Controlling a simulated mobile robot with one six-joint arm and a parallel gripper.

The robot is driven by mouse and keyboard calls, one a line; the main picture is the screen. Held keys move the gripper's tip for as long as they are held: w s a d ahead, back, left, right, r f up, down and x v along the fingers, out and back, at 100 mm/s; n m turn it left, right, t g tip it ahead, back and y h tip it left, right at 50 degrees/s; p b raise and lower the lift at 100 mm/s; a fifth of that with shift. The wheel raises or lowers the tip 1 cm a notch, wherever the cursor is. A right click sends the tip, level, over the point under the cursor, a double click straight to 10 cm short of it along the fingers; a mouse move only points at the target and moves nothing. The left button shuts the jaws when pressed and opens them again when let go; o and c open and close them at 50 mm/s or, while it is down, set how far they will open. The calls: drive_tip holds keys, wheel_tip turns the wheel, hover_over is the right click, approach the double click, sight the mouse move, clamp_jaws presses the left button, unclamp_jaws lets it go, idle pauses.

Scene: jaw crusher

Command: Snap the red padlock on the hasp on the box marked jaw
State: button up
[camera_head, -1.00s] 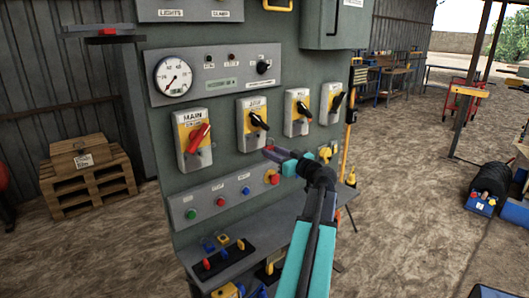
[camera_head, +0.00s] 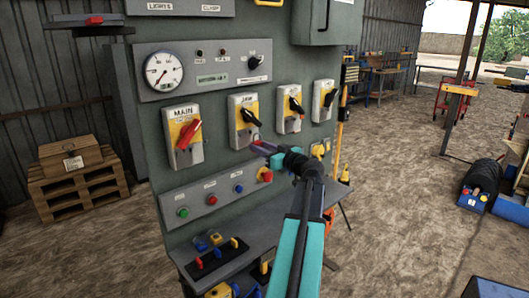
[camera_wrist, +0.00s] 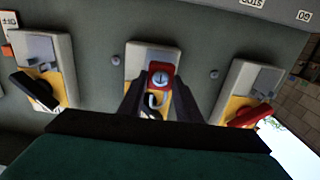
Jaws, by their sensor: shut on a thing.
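The red padlock (camera_wrist: 160,75) is between my gripper's fingers (camera_wrist: 160,100) in the wrist view. Its pale shackle shows below the red body. In the head view my gripper (camera_head: 271,152) is shut on it, and a bit of red (camera_head: 260,147) shows at its tip. The box marked jaw (camera_head: 238,135) is on the panel, just above and left of my gripper, with a yellow plate and black handle. It is behind the padlock in the wrist view (camera_wrist: 138,60). Its hasp is hidden, and I cannot tell whether the padlock touches the box.
The main box (camera_head: 183,155), with a red handle, is left of the jaw box. Two similar boxes (camera_head: 289,122) (camera_head: 323,112) are on its right. A row of push buttons (camera_head: 211,200) and a shelf (camera_head: 250,240) with small locks are below. Open ground lies right.

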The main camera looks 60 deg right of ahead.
drive_tip(key=shift+b+x, duration=1)
drive_tip(key=shift+x, duration=1.05)
drive_tip(key=shift+b, duration=1.45)
drive_tip(key=shift+b+x, duration=1.15)
drive_tip(key=shift+x, duration=0.1)
idle(1.8)
drive_tip(key=o, duration=1.2)
drive_tip(key=shift+s, duration=0.2)
